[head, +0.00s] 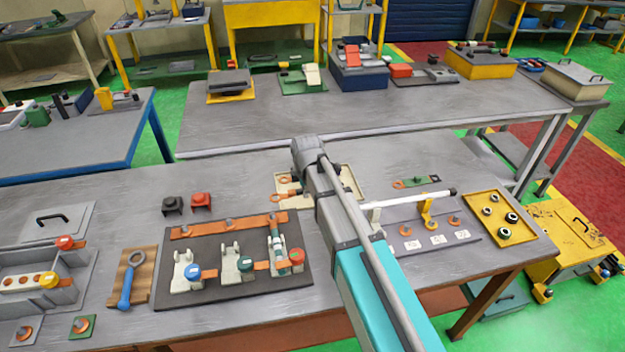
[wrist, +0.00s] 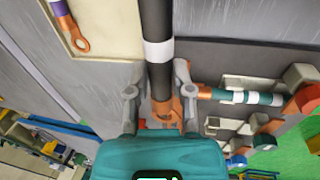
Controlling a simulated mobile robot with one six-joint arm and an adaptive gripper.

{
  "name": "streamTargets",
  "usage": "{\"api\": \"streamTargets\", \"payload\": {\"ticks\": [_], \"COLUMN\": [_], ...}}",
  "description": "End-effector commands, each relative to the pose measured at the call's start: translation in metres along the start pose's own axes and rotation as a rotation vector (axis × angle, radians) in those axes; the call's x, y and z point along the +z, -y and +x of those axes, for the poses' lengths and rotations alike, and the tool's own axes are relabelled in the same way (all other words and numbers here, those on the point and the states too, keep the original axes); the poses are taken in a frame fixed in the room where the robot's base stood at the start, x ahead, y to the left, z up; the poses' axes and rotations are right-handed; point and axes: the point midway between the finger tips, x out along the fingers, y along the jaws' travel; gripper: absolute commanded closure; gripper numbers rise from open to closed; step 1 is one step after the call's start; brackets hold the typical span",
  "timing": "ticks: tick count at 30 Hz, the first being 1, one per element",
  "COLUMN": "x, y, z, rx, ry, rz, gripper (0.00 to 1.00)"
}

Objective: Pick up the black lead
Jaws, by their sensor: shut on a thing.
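In the wrist view the black lead (wrist: 157,20) runs from the top edge down between the fingers of my gripper (wrist: 158,78). It has a white band and a copper-coloured lug end. The fingers are shut on it near that end. Whether the lead is clear of the table is hard to tell. In the head view my arm hides the fingers and the lead. A beige tray (head: 352,178) lies partly behind the arm and also shows in the wrist view (wrist: 105,12), with another orange lug at its edge.
A dark board (head: 225,302) with terminals and a green lead (head: 275,239) lies left of my arm; the green lead also shows in the wrist view (wrist: 262,98). A grey plate with a raised white bar (head: 412,200) and a yellow tray (head: 526,232) lie right.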

Motion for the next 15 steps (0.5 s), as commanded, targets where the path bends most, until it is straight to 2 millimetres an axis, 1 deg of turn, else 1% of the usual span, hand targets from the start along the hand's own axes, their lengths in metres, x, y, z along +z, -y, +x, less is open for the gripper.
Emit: {"api": "streamTargets", "payload": {"ticks": [1, 6, 10, 15], "x": [-0.005, -0.018, -0.024, -0.029], "y": [0.011, 0.028, 0.036, 0.041], "z": [-0.011, -0.024, -0.030, -0.033], "rx": [0.000, 0.000, 0.000, 0.000], "ry": [0.000, 0.001, 0.001, 0.001], "rz": [-0.001, -0.001, 0.001, 0.000], "gripper": [1.00, 1.00, 1.00, 1.00]}}
